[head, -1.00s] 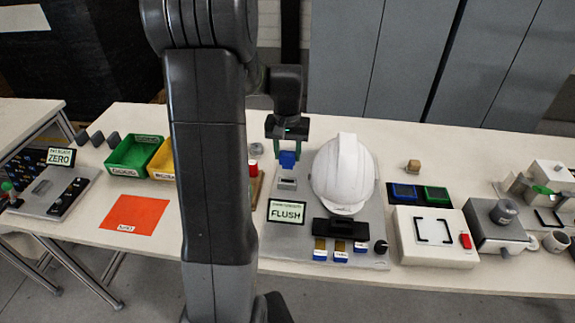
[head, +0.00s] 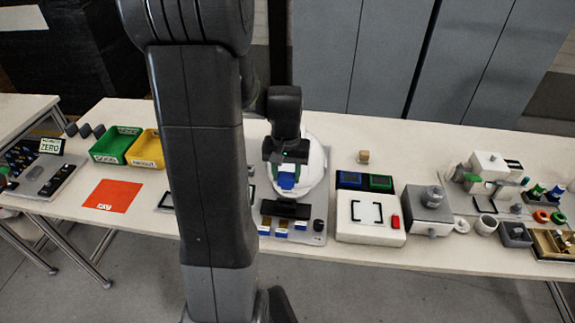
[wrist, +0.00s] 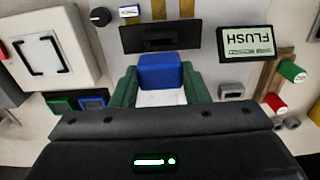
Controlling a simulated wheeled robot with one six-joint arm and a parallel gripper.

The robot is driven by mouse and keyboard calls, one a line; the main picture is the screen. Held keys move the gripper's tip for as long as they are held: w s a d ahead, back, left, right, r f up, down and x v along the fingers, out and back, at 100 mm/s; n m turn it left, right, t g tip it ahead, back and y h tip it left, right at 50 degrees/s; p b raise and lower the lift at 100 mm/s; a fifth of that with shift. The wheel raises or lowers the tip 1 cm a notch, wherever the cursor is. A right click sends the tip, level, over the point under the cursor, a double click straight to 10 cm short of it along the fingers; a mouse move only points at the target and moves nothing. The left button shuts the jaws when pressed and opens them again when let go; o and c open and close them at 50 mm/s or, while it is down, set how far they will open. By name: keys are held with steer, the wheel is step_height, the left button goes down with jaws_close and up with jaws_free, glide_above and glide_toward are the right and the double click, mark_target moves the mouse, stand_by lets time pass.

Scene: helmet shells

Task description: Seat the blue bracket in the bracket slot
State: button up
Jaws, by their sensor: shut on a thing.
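My gripper (head: 288,172) is shut on the blue bracket (head: 287,181), with a green finger on each side of it. In the wrist view the bracket (wrist: 160,72) sits between the fingertips. In the head view the gripper and bracket overlap the white helmet shell (head: 316,165). A black block (head: 285,209) with a dark recess stands in front of the helmet. In the wrist view this block (wrist: 160,38) lies just beyond the bracket, apart from it in the picture. I cannot tell for sure that its recess is the bracket slot.
Blue-based pieces (head: 282,229) and a black knob (head: 318,225) lie in front of the black block. A white box (head: 371,216) stands to the right.

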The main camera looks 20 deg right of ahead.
mark_target(286, 189)
steer(key=shift+w+f+b, duration=0.15)
steer(key=shift+f+b, duration=0.25)
steer(key=shift+f, duration=0.15)
steer(key=shift+f+b, duration=1.65)
steer(key=shift+f, duration=0.55)
steer(key=shift+f+b, duration=1.1)
steer(key=shift+f, duration=0.35)
stand_by(0.4)
stand_by(0.5)
steer(key=o, duration=0.9)
steer(key=shift+r, duration=0.15)
step_height(286, 189, up, 14)
steer(key=shift+f, duration=0.2)
steer(key=shift+f, duration=0.1)
